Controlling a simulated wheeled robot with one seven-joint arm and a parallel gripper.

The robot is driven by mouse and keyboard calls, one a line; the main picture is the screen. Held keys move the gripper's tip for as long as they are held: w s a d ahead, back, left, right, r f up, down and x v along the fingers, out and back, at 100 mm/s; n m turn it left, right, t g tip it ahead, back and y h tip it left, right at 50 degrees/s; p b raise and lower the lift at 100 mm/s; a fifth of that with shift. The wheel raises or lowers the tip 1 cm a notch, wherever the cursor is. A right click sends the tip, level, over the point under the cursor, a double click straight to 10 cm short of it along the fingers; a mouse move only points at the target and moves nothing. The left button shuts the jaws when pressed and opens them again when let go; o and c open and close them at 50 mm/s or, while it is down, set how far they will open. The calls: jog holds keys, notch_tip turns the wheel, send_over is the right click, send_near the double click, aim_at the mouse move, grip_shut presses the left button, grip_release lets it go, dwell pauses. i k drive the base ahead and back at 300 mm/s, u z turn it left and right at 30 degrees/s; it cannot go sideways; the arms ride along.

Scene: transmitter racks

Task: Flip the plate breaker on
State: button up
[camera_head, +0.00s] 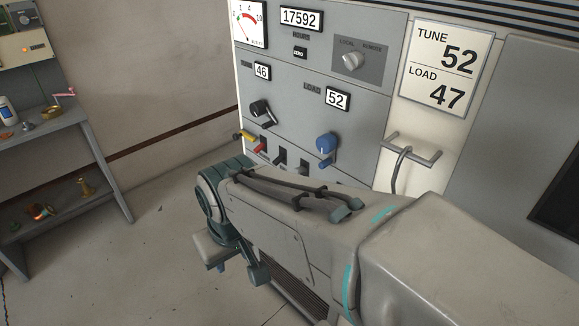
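A grey transmitter cabinet (330,75) fills the middle of the view. Low on its front is a row of lever switches: a yellow one (248,136), a red one (260,147) and dark ones (281,157) to their right. No label on them is legible, so I cannot tell which is the plate breaker or how it is set. My arm crosses in front and hides the panel below the row. My gripper (222,262) seems to hang at the arm's left end, below and left of the switches and apart from them. Its fingers are not clear.
A black crank knob (262,112) and a blue knob (326,147) sit just above the switches. A grey shelf bench (50,130) stands at left; floor between is clear.

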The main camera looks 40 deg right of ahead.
aim_at(262, 146)
jog(key=k, duration=0.3)
jog(key=u, duration=1)
jog(key=i, duration=0.75)
jog(key=z, duration=2.6)
jog(key=i, duration=0.5)
jog(key=u, duration=0.05)
